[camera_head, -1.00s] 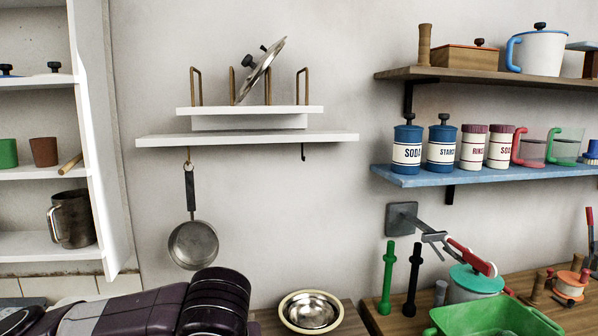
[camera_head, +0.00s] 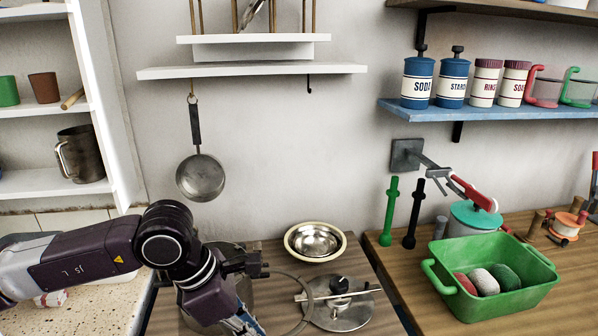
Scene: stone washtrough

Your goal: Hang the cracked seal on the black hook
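A thin grey ring, which looks like the seal (camera_head: 309,298), shows in part on the wooden counter, between my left gripper and a metal lid. Its left part is hidden by my arm, and I cannot make out a crack. The black hook (camera_head: 309,85) hangs empty under the right part of the lower white shelf. My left gripper (camera_head: 250,328) points down at the bottom edge, beside the ring's left side. Its fingertips are partly cut off, so I cannot tell whether it is open or touches the ring. My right gripper is not in view.
A small pan (camera_head: 200,177) hangs left of the black hook. A pot (camera_head: 240,288) is partly behind my arm. A green tub (camera_head: 490,305) stands right.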

